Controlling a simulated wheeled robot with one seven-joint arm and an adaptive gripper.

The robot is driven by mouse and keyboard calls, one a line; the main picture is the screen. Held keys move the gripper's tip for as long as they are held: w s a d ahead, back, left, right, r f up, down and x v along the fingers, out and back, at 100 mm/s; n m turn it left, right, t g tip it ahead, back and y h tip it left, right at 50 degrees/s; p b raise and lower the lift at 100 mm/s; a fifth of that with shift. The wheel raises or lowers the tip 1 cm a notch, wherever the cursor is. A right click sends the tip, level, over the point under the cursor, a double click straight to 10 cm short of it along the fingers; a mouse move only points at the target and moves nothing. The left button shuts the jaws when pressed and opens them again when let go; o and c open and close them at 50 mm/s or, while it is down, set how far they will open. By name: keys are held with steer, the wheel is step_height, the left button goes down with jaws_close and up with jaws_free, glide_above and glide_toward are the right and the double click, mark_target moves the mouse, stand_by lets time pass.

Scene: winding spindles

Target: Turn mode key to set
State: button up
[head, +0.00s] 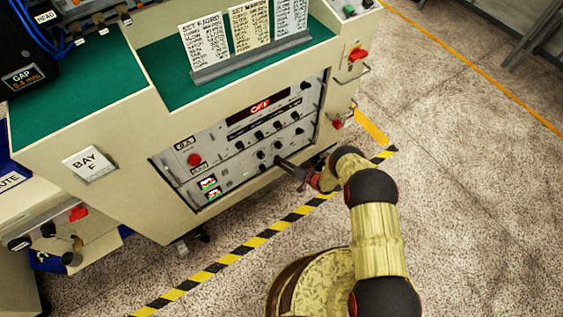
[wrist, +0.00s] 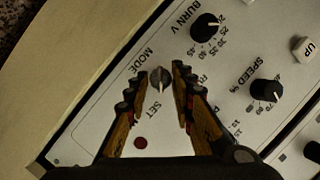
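The mode key (wrist: 159,80) is a small grey metal piece on the light panel, beside the printed words MODE and SET in the wrist view. Another label to its right is partly covered by a finger. My gripper (wrist: 160,76) is open, with one fingertip on each side of the key and a visible gap to each. I cannot tell which label the key points to. In the head view my gripper (head: 291,168) reaches the lower part of the control panel (head: 233,166) and hides the key.
Black knobs for BURN V (wrist: 205,27) and SPEED % (wrist: 265,92) sit right of the fingers. A white UP button (wrist: 302,48) and a dark red round spot (wrist: 140,142) are near. A red display (head: 259,106) and a red button (head: 194,159) are on the panel.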

steer(key=v, duration=1.2)
steer(key=shift+f, duration=0.1)
stand_by(0.4)
